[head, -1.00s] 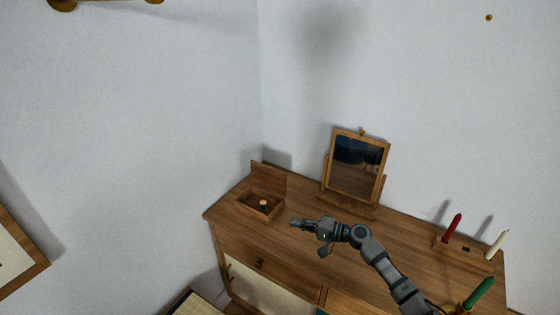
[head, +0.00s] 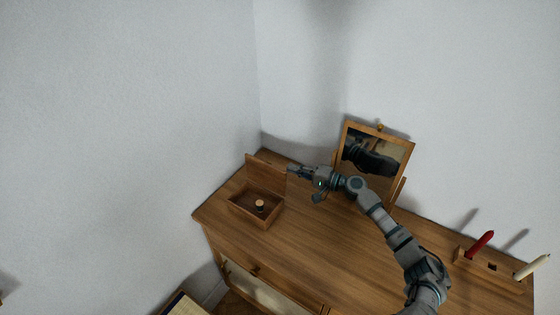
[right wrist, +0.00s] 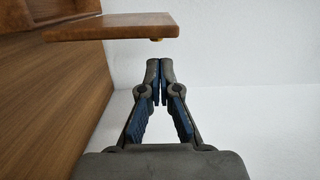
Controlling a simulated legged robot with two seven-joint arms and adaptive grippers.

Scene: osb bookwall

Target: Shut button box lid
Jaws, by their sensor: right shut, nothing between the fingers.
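The button box (head: 256,211) is a small wooden box near the left end of the dresser top, with a small round light-topped object (head: 260,204) inside. Its lid (head: 265,174) stands open and upright along the box's back edge. My right gripper (head: 291,171) is shut and empty, beside the lid's right end at about its height. In the right wrist view the lid (right wrist: 115,27) shows as a wooden panel with a small knob, just beyond the shut fingertips (right wrist: 160,65). A gap shows between them there. My left gripper is not in view.
A framed mirror (head: 373,160) stands behind my right arm. The dresser top (head: 310,245) in front of my arm is clear.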

